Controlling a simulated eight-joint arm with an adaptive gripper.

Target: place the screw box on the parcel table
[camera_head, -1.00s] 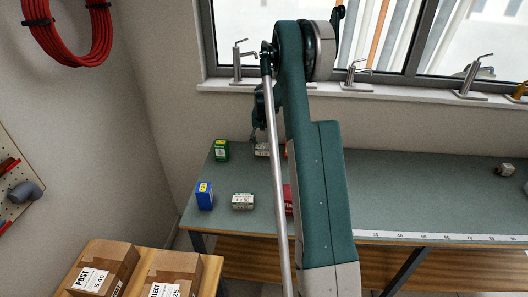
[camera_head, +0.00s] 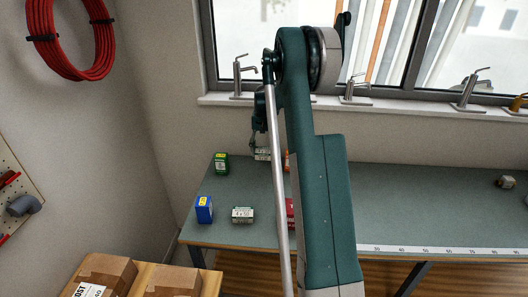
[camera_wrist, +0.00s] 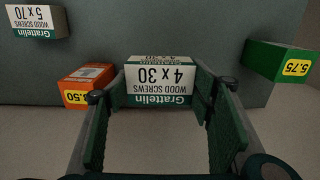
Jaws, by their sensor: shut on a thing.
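The screw box (camera_wrist: 160,75), white and green with "4 x 30 WOOD SCREWS" upside down, is between the fingers of my gripper (camera_wrist: 160,97) in the wrist view. My gripper is shut on it. In the head view the small pale box (camera_head: 263,154) shows at the back of the green-grey bench, beside my arm, which hides part of that area. A gap under the box cannot be made out clearly. The parcel table (camera_head: 212,284), of light wood, is at the lower left of the head view, partly cut off.
Two brown parcels (camera_head: 104,272) (camera_head: 172,281) stand on the parcel table. On the bench (camera_head: 430,205) are a green box (camera_head: 221,164), blue box (camera_head: 204,210), white box (camera_head: 243,215), red box (camera_head: 290,212) and orange box (camera_head: 286,162). Taps line the windowsill behind.

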